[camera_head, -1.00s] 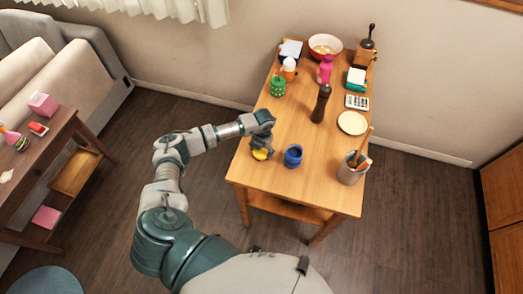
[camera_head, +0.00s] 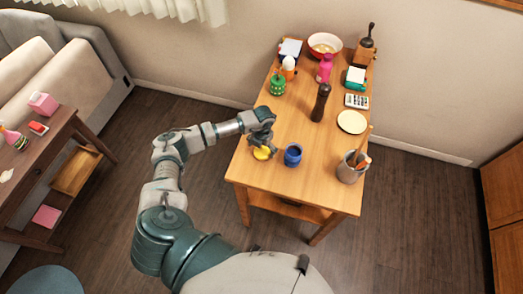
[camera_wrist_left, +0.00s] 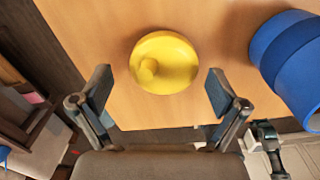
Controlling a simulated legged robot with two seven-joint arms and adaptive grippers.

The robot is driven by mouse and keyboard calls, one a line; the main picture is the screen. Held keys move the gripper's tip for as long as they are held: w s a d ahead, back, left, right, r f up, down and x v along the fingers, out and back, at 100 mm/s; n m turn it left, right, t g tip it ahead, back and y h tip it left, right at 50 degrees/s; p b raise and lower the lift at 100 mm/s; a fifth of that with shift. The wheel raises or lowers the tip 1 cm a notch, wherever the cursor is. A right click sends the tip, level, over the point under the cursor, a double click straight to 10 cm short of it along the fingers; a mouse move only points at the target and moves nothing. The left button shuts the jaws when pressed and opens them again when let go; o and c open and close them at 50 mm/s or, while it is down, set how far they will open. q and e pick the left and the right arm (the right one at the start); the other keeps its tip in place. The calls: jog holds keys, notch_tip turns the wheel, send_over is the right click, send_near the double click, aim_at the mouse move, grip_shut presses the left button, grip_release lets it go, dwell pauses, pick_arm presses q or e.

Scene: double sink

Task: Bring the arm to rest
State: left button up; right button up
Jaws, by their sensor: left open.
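My left gripper (camera_head: 263,142) is over the left edge of the wooden table, next to a yellow round lid-like thing with a knob (camera_head: 262,153). In the left wrist view the left gripper (camera_wrist_left: 157,92) is open, its two fingers apart. The yellow thing (camera_wrist_left: 165,62) lies on the table beyond and between the fingers, and nothing is held. A blue jar (camera_head: 293,155) stands just right of it, and it also shows in the left wrist view (camera_wrist_left: 290,60).
The wooden table (camera_head: 270,183) holds a dark pepper mill (camera_head: 320,102), a white plate (camera_head: 351,122), a utensil pot (camera_head: 349,170), a green container (camera_head: 278,84) and a red bowl (camera_head: 325,44). A darker side table (camera_head: 45,150) stands at left. Floor between them is clear.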

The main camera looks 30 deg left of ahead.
pick_arm(q)
notch_tip(320, 180, up, 10)
jog(key=b, duration=0.1)
jog(key=shift+d+r, duration=0.2)
jog(key=shift+r, duration=0.05)
